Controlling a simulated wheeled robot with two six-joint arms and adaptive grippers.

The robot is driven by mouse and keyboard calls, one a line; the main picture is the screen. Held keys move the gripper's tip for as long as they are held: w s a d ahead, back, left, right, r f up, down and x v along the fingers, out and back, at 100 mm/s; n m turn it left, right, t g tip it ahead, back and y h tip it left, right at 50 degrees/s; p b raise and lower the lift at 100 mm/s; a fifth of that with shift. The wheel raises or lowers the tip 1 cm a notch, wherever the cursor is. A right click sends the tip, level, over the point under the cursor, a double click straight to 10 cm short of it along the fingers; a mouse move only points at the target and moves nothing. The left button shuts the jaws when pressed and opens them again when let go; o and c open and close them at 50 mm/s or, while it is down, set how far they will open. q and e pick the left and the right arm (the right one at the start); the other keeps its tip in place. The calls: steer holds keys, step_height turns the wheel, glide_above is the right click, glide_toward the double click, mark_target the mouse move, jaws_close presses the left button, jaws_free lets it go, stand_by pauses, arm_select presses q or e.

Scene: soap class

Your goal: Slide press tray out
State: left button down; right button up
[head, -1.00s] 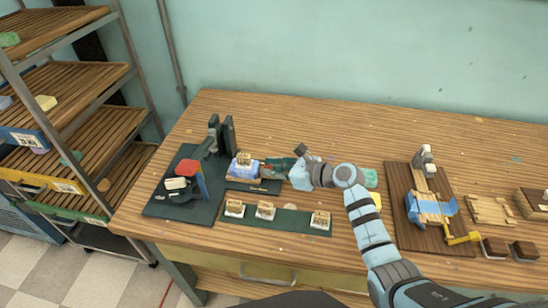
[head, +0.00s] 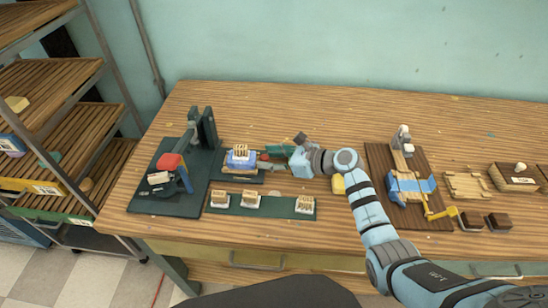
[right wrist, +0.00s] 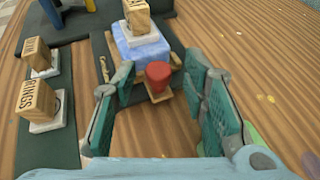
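The press tray (head: 226,169) is a wooden tray carrying a blue block (right wrist: 142,47) with a wooden stamp (right wrist: 137,14) on top. It sits on a dark base, right of the green press (head: 207,128). In the right wrist view a red knob (right wrist: 158,72) stands on the tray's near end. My right gripper (right wrist: 158,70) is open, with its teal fingers on either side of the knob and gaps showing. My left gripper is not in view.
A dark green strip (head: 277,206) with several stamps lies in front. A brown board (head: 379,160) with a blue-and-wood fixture and yellow handle is to the right. A yellow block (head: 338,184) lies near my right arm. A rack (head: 100,130) stands left. The table's back is clear.

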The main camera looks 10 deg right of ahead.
steer(key=v, duration=1.2)
steer(key=shift+s, duration=0.1)
